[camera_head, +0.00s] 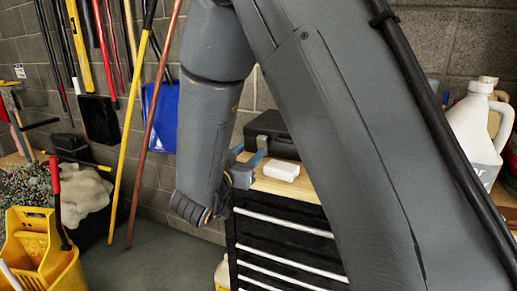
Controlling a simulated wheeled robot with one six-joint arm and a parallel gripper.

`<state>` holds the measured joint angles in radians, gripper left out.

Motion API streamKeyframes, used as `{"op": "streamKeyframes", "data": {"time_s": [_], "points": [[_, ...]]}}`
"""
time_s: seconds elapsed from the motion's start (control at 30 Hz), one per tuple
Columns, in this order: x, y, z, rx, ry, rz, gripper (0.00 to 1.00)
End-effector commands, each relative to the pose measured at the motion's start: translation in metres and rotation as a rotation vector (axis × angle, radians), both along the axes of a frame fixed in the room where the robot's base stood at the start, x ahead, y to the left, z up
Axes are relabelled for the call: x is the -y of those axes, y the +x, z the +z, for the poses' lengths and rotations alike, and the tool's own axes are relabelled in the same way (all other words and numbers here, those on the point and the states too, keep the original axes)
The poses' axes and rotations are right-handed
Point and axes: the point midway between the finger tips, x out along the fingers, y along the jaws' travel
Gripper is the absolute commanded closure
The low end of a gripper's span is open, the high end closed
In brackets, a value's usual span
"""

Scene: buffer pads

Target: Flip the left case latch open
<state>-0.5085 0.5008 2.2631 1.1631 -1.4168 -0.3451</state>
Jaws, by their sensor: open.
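A black case (281,126) sits closed at the back of the wooden top (300,188) of a black drawer cabinet. My own arm links hide its right side. My gripper (247,157) is at the case's front left corner, over the left edge of the cabinet top. Its fingers are open and point toward the case, with nothing seen between them. I cannot tell whether a finger touches the case.
A small white block (282,171) lies in front of the case, right of my gripper. The black drawer cabinet (285,240) stands below. A white jug (477,130) stands at right. Poles lean on the wall at left, near a yellow mop bucket (35,250).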

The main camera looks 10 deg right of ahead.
Motion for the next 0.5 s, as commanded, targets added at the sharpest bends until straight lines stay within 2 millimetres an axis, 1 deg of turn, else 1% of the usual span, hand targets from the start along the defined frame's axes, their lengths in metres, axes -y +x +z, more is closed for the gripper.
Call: {"op": "streamKeyframes", "data": {"time_s": [0.17, 0.4, 0.5], "points": [[0.011, 0.013, 0.001, -0.004, 0.002, -0.003, 0.55], [0.033, 0.043, 0.001, -0.003, 0.001, -0.003, 0.55], [0.040, 0.052, 0.001, -0.002, 0.001, -0.003, 0.55]]}}
